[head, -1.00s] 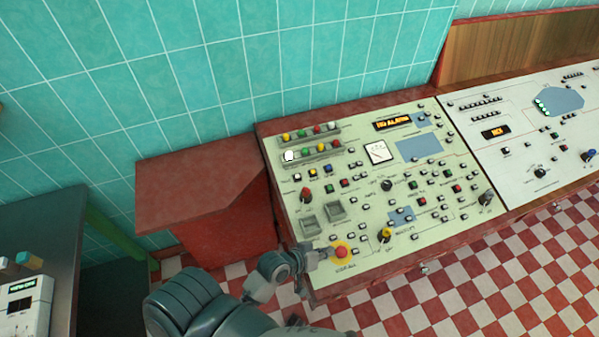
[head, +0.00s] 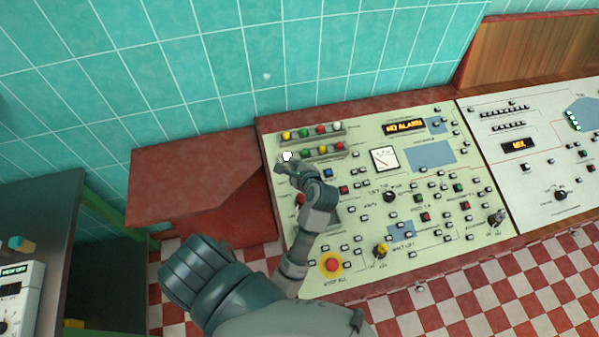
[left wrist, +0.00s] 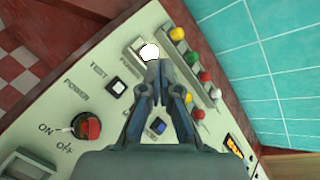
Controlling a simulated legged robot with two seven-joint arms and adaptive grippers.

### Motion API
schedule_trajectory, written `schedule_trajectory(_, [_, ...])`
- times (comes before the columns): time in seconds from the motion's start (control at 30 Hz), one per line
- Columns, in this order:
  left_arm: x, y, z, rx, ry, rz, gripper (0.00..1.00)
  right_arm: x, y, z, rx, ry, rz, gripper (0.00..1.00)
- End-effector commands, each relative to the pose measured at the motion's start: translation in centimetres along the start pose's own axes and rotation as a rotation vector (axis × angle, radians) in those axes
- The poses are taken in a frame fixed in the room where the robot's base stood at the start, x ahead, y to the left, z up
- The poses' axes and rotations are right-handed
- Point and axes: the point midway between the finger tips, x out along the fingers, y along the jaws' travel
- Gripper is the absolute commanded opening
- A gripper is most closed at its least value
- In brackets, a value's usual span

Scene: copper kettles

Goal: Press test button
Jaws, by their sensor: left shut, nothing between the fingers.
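The control panel (head: 440,215) is a pale green sloping desk with many buttons. In the left wrist view a small white square button (left wrist: 117,87) on a dark base sits beside the printed word TEST. My left gripper (head: 284,166) is shut and empty over the panel's upper left part, and its arm hides that button in the head view. In the left wrist view the gripper's (left wrist: 158,68) closed tips are to the right of the test button and just below a lit white lamp (left wrist: 150,52). I cannot tell whether the tips touch the panel. My right gripper is out of view.
Rows of coloured lamps (head: 322,130) stand along the panel's upper left. A red and black knob (left wrist: 86,126) is near the test button. A red stop button (head: 332,265) is on the front edge. A second white panel (head: 530,150) adjoins at right.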

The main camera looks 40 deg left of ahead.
Motion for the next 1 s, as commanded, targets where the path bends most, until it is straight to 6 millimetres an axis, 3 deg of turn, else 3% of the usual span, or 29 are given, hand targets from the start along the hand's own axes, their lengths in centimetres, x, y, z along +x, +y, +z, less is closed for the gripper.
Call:
schedule_trajectory(0.13, [-0.2,0.8,-1.1,-0.047,0.055,0.059,0.0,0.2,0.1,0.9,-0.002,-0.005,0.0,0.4])
schedule_trajectory(0.57, [0.2,0.9,-1.4,-0.044,0.054,0.06,0.0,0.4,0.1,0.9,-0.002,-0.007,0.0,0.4])
schedule_trajectory(1.0, [3.4,3.6,-4.3,-0.039,0.051,0.059,0.0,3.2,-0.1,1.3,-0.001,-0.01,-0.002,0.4])
